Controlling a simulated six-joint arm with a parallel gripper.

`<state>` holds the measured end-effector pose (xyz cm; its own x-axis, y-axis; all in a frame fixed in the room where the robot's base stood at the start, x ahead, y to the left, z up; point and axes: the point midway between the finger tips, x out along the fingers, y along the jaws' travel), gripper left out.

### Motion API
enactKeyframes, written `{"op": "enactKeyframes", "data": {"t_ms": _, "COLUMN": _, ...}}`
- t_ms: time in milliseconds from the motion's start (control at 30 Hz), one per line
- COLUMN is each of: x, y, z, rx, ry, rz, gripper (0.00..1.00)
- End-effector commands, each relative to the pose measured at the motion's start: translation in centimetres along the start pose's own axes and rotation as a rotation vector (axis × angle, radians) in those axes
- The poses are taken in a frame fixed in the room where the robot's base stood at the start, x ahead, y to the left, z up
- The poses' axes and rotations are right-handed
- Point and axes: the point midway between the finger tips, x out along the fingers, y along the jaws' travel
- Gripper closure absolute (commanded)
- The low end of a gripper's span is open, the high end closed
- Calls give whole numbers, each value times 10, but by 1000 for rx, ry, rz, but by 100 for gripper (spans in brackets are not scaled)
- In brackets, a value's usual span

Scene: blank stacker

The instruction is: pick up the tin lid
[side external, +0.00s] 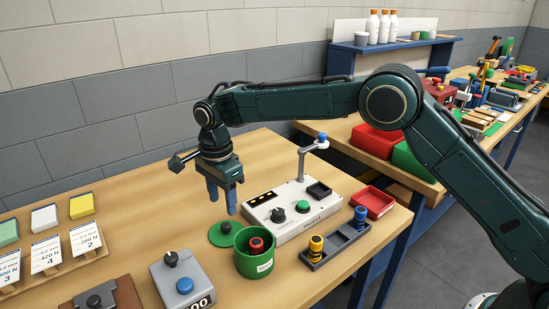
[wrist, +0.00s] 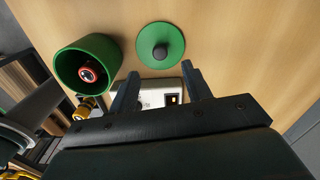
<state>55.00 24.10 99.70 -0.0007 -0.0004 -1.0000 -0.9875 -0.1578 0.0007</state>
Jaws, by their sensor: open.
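The tin lid (side external: 225,233) is a flat green disc with a dark knob, lying on the wooden table. It also shows in the wrist view (wrist: 172,38), beyond my fingertips. The green tin (side external: 254,262) stands open beside it, with a red-and-black piece (side external: 256,245) inside; the tin is at the upper left of the wrist view (wrist: 62,68). My gripper (side external: 222,204) is open and empty, fingers pointing down, above the table just behind the lid in the side view. In the wrist view the fingers (wrist: 160,82) frame part of the white device.
A white device (side external: 292,210) with knobs and a post stands right of the lid. A grey tray (side external: 335,245) holds yellow and blue pieces. A red tray (side external: 374,202), a grey button box (side external: 183,284) and a card rack (side external: 50,262) stand around. Table left of the lid is clear.

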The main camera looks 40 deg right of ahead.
Motion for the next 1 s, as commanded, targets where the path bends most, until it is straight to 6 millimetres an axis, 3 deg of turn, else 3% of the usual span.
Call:
{"op": "enactKeyframes", "data": {"t_ms": 200, "x": 20, "y": 0, "z": 0, "rx": 0, "ry": 0, "rz": 1, "gripper": 51}}
{"op": "enactKeyframes", "data": {"t_ms": 567, "x": 27, "y": 0, "z": 0, "rx": 0, "ry": 0, "rz": 0, "gripper": 51}}
{"op": "enactKeyframes", "data": {"t_ms": 1000, "x": 71, "y": 0, "z": 1, "rx": 0, "ry": 0, "rz": 0, "gripper": 51}}
